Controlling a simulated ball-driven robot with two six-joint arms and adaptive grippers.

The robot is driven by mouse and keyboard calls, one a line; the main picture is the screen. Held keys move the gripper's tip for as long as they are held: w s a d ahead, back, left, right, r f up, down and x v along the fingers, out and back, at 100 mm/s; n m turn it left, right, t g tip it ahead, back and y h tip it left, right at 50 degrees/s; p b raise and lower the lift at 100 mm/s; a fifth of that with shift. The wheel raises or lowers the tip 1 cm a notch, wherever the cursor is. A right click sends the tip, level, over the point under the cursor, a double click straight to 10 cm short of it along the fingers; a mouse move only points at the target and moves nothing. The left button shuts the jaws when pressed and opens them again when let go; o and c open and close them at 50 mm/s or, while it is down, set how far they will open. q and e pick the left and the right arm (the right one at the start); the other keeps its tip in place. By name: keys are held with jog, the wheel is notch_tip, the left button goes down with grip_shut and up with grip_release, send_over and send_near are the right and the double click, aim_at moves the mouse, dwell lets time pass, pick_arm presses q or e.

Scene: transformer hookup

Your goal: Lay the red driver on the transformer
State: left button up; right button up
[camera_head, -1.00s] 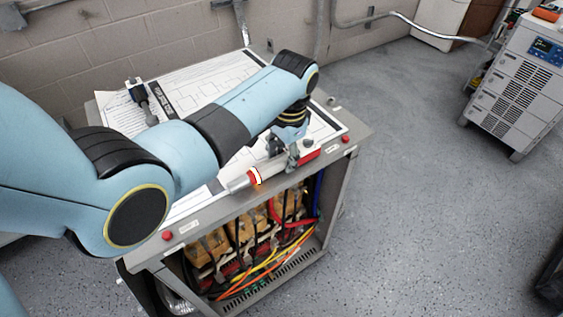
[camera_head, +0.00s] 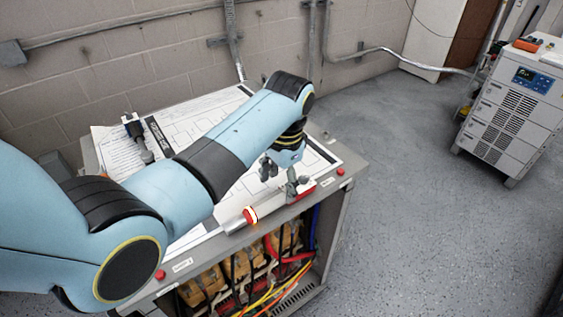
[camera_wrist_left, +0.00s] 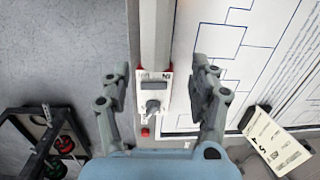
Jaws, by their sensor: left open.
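The transformer (camera_head: 338,208) is a grey cabinet with an open front showing coils and coloured wires. A long pale tool with a red end (camera_head: 303,193) and a bright red-orange band (camera_head: 250,215) lies along its top front edge; I take it to be the red driver. My left gripper (camera_head: 280,177) is open just above it, fingers pointing down. In the left wrist view the fingers (camera_wrist_left: 178,85) stand apart on either side of a pale bar (camera_wrist_left: 155,35) and a white plate (camera_wrist_left: 153,90) with a grey knob and red edges. My right gripper is out of view.
A printed diagram sheet (camera_head: 215,115) covers much of the cabinet top. A dark tool (camera_head: 138,135) lies on it at the back left. Red buttons (camera_head: 341,171) sit at the front corners. A grey wheeled unit (camera_head: 510,105) stands right, with clear floor between.

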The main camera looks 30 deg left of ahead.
aim_at(283, 192)
pick_arm(q)
notch_tip(283, 192, up, 8)
jog(key=shift+d+r, duration=0.2)
jog(key=shift+d, duration=0.15)
dwell(0.4)
